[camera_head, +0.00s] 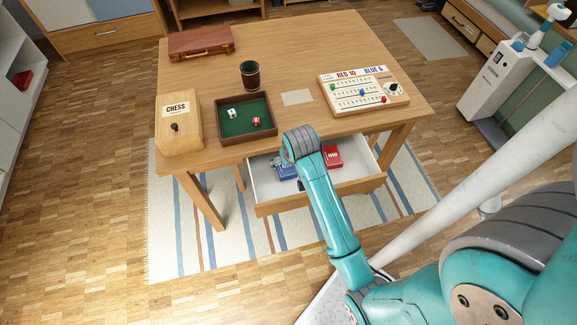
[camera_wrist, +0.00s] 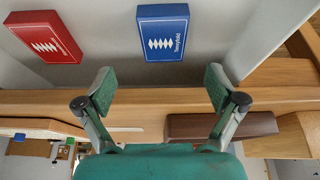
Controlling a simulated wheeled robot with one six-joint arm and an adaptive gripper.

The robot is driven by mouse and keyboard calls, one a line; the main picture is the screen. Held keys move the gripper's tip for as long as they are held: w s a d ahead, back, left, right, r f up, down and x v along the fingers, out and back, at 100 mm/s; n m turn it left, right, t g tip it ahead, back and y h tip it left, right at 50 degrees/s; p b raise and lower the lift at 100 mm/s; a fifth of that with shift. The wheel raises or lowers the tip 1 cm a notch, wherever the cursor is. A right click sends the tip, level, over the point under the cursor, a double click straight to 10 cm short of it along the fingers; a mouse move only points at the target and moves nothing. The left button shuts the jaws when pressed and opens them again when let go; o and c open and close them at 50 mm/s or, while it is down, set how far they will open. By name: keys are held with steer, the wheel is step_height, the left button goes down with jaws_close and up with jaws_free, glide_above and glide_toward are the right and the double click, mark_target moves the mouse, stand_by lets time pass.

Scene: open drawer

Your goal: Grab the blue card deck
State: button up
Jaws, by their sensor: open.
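The blue card deck (camera_wrist: 163,34) lies flat on the drawer floor, with a white diamond pattern and lettering on top. It also shows in the head view (camera_head: 286,173), partly hidden by my arm. My gripper (camera_wrist: 159,90) is open and empty, its two fingers spread wide. In the wrist view the deck lies beyond the fingertips, between them from side to side, with no finger touching it. In the head view my gripper is mostly hidden behind my wrist. The open drawer (camera_head: 262,190) has a pale interior and a wooden front.
A red card deck (camera_head: 332,156) lies in the drawer beside the blue one, also in the wrist view (camera_wrist: 44,36). The table (camera_head: 200,72) overhangs the drawer's back. It bears a dice tray (camera_head: 222,140), chess box (camera_head: 180,124), cup (camera_head: 250,75), scoreboard (camera_head: 362,92) and brown case (camera_head: 200,43).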

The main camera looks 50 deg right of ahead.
mark_target(285, 173)
steer(key=shift+a+x, duration=0.15)
steer(key=shift+x, duration=1.7)
steer(key=shift+a+x, duration=0.15)
steer(key=shift+x, duration=1.7)
steer(key=c, duration=1.3)
